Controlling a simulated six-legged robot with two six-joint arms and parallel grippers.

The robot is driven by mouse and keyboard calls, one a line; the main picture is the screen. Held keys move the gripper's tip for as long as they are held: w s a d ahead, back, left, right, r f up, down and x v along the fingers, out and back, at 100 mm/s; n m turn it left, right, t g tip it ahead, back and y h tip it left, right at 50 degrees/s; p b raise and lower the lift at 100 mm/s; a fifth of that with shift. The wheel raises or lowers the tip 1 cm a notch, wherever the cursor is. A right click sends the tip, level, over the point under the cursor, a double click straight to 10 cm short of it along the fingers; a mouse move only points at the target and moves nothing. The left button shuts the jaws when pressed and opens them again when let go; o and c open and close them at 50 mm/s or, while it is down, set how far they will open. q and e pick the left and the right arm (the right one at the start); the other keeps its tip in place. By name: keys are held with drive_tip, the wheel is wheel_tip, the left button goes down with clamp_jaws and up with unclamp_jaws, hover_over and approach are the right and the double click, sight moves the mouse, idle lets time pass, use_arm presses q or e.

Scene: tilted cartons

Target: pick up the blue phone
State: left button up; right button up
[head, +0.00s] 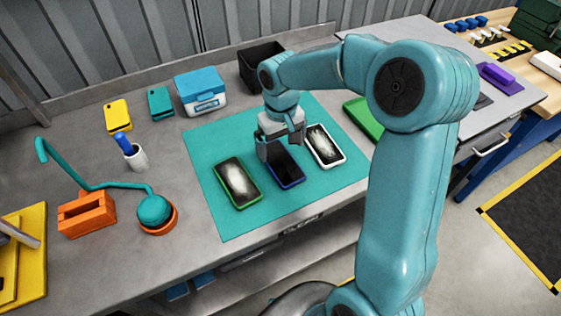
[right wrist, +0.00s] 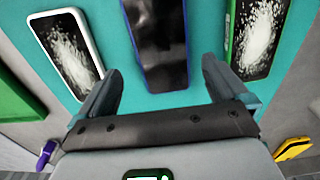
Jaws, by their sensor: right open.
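The blue phone (head: 290,172), dark-screened with a blue edge, lies on the teal mat (head: 215,140) between a green phone (head: 237,184) and a white phone (head: 324,146). Those two have white cracked-looking screens. My right gripper (head: 281,148) is over the far part of the blue phone and hides some of it. In the right wrist view the blue phone (right wrist: 160,42) lies between the lines of my two spread fingers (right wrist: 163,68), with nothing held. Whether the fingertips touch the mat, I cannot tell. My left gripper is out of view.
A blue-and-white box (head: 201,92) and a black bin (head: 262,66) stand behind the mat. A green tray (head: 362,114) lies to the right. The mat's front strip is clear.

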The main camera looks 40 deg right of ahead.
sight(279, 158)
drive_tip(key=f, duration=0.4)
drive_tip(key=shift+w+a+f, duration=0.1)
drive_tip(key=shift+w+a, duration=0.1)
drive_tip(key=shift+s, duration=0.1)
drive_tip(key=c, duration=1.1)
drive_tip(key=shift+c, duration=0.2)
